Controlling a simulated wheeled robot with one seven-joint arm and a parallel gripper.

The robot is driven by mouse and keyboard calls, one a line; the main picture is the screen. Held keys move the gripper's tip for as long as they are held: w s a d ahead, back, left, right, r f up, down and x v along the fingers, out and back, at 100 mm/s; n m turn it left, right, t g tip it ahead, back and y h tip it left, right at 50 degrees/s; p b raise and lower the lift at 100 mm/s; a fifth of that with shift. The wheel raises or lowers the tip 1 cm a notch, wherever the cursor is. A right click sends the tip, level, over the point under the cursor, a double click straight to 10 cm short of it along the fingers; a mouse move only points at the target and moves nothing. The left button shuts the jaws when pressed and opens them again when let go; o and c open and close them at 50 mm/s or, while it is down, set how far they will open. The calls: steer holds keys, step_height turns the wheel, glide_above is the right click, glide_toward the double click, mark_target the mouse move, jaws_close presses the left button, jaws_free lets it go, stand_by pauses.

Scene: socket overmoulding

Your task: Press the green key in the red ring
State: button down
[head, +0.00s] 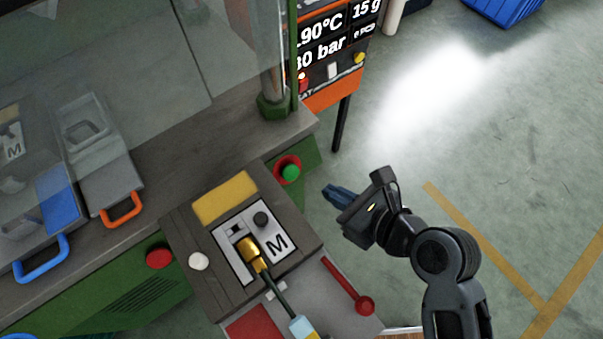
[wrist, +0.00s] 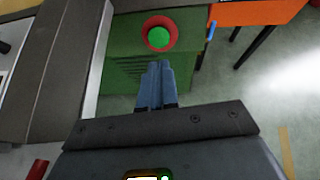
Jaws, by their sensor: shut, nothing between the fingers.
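The green key (head: 291,172) sits inside a red ring (head: 281,161) on the green side panel of the machine, near the bench's right corner. In the wrist view the green key (wrist: 158,38) and the red ring (wrist: 174,29) are in full sight, just beyond my fingertips. My gripper (head: 328,192) is shut and empty, to the right of the key in the head view, with its fingers pointing towards the panel. In the wrist view my closed fingertips (wrist: 158,66) lie just below the ring, and a gap seems to remain between them and the key.
A grey block with an M plate (head: 276,243) and a gold-ended cable stands left of my arm. An orange-framed display (head: 335,88) stands behind. Floor at right is free.

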mark_target(293, 173)
steer(key=x, duration=1)
steer(key=shift+w+a+f, duration=0.2)
steer(key=shift+a, duration=0.05)
